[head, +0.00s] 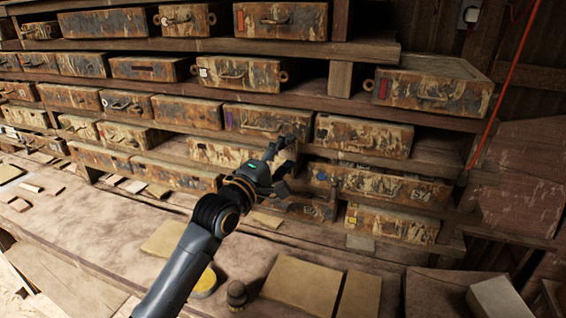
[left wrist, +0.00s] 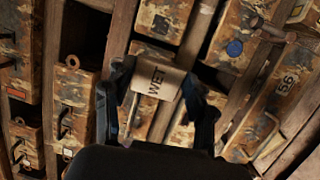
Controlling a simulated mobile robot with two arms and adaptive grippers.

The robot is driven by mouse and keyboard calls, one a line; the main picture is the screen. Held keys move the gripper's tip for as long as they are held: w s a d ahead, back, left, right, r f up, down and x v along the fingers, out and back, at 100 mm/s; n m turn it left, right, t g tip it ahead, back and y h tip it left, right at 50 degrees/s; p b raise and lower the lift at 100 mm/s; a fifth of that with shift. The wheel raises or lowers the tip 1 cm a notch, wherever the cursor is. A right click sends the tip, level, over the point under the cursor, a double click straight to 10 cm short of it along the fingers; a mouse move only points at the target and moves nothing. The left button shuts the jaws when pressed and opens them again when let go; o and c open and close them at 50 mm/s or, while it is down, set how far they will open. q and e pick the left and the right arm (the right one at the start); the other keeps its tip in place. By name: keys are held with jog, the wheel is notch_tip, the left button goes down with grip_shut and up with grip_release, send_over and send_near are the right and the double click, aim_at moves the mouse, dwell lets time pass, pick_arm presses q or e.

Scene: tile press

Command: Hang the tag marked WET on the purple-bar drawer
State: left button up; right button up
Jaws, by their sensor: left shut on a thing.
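My left gripper (head: 283,165) is in front of the drawer rack, below and close to the drawer with the purple bar. In the left wrist view its fingers (left wrist: 158,100) are shut on a tan tag (left wrist: 158,78) marked WET. The tag cannot be made out in the head view. The purple-bar drawer (head: 266,121) is shut in the rack. Its upright purple bar (head: 229,118) is at the left of its rusty front, with a handle in the middle. I cannot make out the purple bar in the left wrist view. My right gripper is not in view.
Neighbouring drawers include one with a blue round mark (head: 321,175) and one with a red bar (head: 383,88). The bench (head: 100,225) below holds tan slabs (head: 308,286), a yellow round thing (head: 205,284) and a small dark knob (head: 236,293). A red cord (head: 503,85) hangs at right.

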aim_at(286, 156)
pick_arm(q)
jog(key=shift+w+d+f+b, duration=0.1)
jog(key=shift+w+d+b, duration=0.1)
jog(key=shift+w+b, duration=0.4)
jog(key=shift+w+d+f+b, duration=0.1)
jog(key=shift+w+d+b, duration=0.2)
jog(key=shift+w, duration=0.35)
jog(key=shift+w+f+b, duration=0.1)
jog(key=shift+w+b, duration=0.35)
jog(key=shift+b, duration=0.15)
jog(key=shift+w+d+f, duration=0.2)
jog(key=shift+w+d, duration=0.05)
jog(key=shift+w, duration=0.3)
jog(key=shift+w+f, duration=0.1)
jog(key=shift+w, duration=0.05)
jog(key=o, duration=1.1)
jog(key=shift+f, duration=0.1)
